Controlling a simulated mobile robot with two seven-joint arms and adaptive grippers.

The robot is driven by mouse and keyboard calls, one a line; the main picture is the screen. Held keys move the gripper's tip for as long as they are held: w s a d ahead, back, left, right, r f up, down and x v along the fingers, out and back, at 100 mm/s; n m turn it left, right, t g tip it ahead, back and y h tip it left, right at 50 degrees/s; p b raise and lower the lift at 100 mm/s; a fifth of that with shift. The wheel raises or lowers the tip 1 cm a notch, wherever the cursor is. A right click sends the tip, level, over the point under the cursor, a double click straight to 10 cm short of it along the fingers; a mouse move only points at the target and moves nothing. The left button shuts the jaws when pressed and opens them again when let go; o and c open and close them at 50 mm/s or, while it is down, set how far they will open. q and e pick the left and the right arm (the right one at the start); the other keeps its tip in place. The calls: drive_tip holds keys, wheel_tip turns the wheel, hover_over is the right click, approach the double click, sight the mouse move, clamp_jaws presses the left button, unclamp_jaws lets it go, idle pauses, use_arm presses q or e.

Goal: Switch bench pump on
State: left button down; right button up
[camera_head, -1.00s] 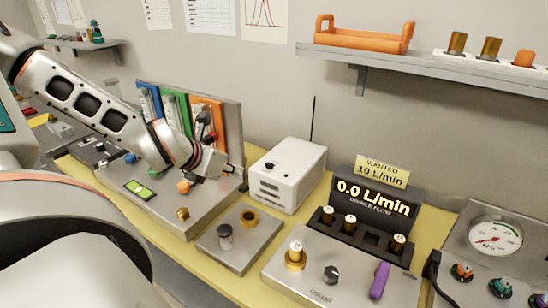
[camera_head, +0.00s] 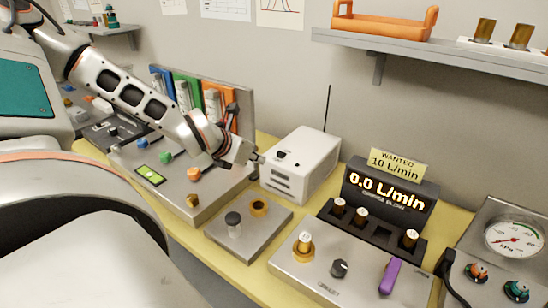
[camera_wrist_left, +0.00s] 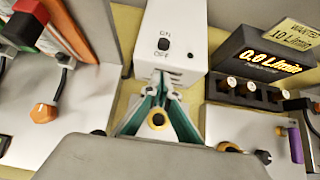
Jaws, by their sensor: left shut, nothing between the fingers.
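The bench pump appears to be the white box (camera_head: 302,166) with a thin antenna, standing at the back of the yellow bench. Its black rocker switch (camera_wrist_left: 164,43) sits between the words ON and OFF in the left wrist view; which way it is tipped is too small to tell. My left gripper (camera_head: 259,160) is shut and empty, just left of the box's front edge in the head view. In the left wrist view its closed fingertips (camera_wrist_left: 163,91) are in front of the box, below the switch. Contact cannot be told. My right gripper is not in view.
A flow display (camera_head: 390,194) reads 0.0 L/min, with a yellow WANTED 10 L/min card (camera_head: 395,163) above it. A panel with a black knob (camera_head: 339,268) and purple lever (camera_head: 389,277) stands in front. A shelf (camera_head: 430,52) overhangs at right. A pressure gauge (camera_head: 513,239) is far right.

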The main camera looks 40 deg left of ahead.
sight(279, 157)
use_arm(q)
drive_tip(key=b+x, duration=0.1)
drive_tip(key=x, duration=0.4)
drive_tip(key=shift+s+f, duration=0.1)
drive_tip(key=shift+f, duration=0.1)
drive_tip(key=shift+w+a+r+b, duration=0.15)
drive_tip(key=shift+w+b, duration=0.15)
drive_tip(key=shift+w, duration=0.85)
drive_tip(key=shift+w+r, duration=0.1)
drive_tip(key=shift+w, duration=0.75)
